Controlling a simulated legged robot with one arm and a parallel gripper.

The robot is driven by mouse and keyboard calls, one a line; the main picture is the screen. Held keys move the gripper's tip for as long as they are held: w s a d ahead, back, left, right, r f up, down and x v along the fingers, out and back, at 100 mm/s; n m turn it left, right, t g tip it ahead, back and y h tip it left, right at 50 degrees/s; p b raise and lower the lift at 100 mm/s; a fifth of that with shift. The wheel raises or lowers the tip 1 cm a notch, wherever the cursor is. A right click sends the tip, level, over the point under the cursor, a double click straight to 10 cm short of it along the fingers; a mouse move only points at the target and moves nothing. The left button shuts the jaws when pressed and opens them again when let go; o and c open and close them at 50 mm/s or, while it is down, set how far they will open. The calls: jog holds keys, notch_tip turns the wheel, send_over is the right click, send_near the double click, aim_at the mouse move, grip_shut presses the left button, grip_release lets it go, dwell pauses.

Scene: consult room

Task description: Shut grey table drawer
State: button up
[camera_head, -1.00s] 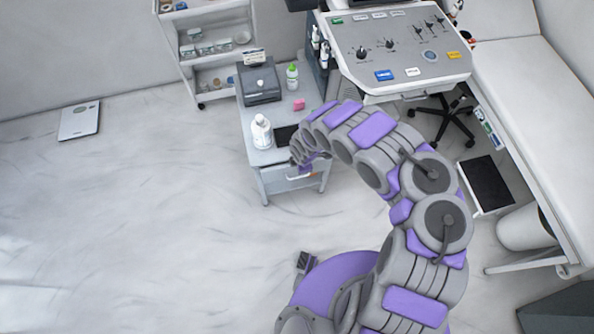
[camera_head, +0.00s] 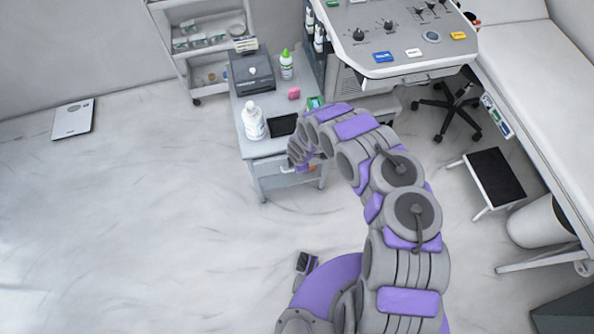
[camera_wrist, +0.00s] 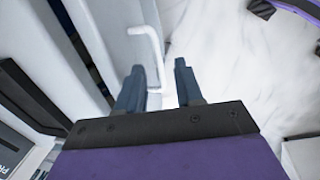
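The grey table (camera_head: 258,150) stands at the upper middle of the head view. Its drawer front (camera_head: 274,178) faces me below the tabletop, partly hidden by my arm. My gripper (camera_head: 305,169) is at the right part of that front. In the wrist view my gripper (camera_wrist: 158,78) has its fingers apart. The white drawer handle (camera_wrist: 152,45) reaches toward the space between them; contact is unclear. The drawer front (camera_wrist: 120,40) runs along the left of the handle. A dark gap (camera_wrist: 82,45) beside the front suggests that the drawer is partly open.
An ultrasound console (camera_head: 400,60) is at the right, a shelf cart (camera_head: 190,65) behind.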

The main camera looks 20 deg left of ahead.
jog(key=f, duration=0.1)
jog(key=a+f, duration=0.2)
jog(key=f, duration=0.1)
jog(key=shift+w+b, duration=0.2)
jog(key=shift+b, duration=0.2)
jog(key=shift+d+r, duration=0.2)
jog(key=shift+d, duration=0.25)
jog(key=shift+c, duration=0.3)
jog(key=shift+d, duration=0.2)
jog(key=shift+c, duration=0.7)
jog(key=shift+a, duration=0.25)
jog(key=c, duration=0.5)
jog(key=shift+a+f, duration=0.1)
jog(key=shift+a, duration=0.15)
grip_shut()
jog(key=shift+d, duration=0.15)
